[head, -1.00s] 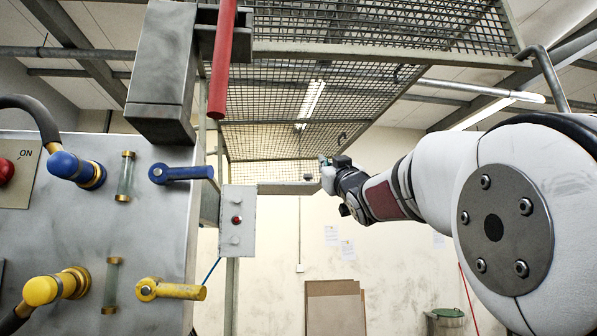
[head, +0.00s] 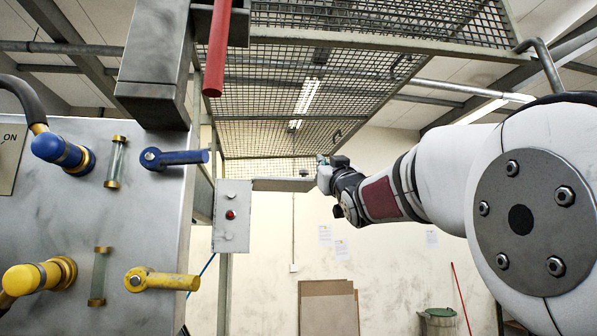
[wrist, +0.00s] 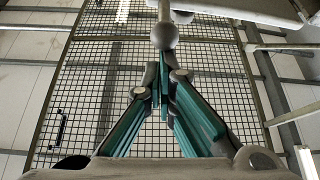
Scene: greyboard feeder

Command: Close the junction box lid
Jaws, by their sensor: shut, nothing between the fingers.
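A small grey box (head: 231,222) with a red button and grey knobs is beside the large panel in the head view; I take it to be the junction box. A flat grey plate (head: 283,184) sticks out to the right from its upper edge, seen almost edge-on, and looks like its open lid. My gripper (head: 322,163) is at the right end of this plate, at or just above it; I cannot tell whether they touch. In the wrist view my gripper (wrist: 163,75) is shut and empty, its teal fingers brought together. The box and lid do not show clearly there.
A grey panel (head: 95,220) with blue and yellow handles and hoses fills the left. A red bar (head: 217,48) hangs above the box. A mesh guard (head: 300,90) spans overhead. The space below the plate looks open, with brown boards (head: 328,308) behind.

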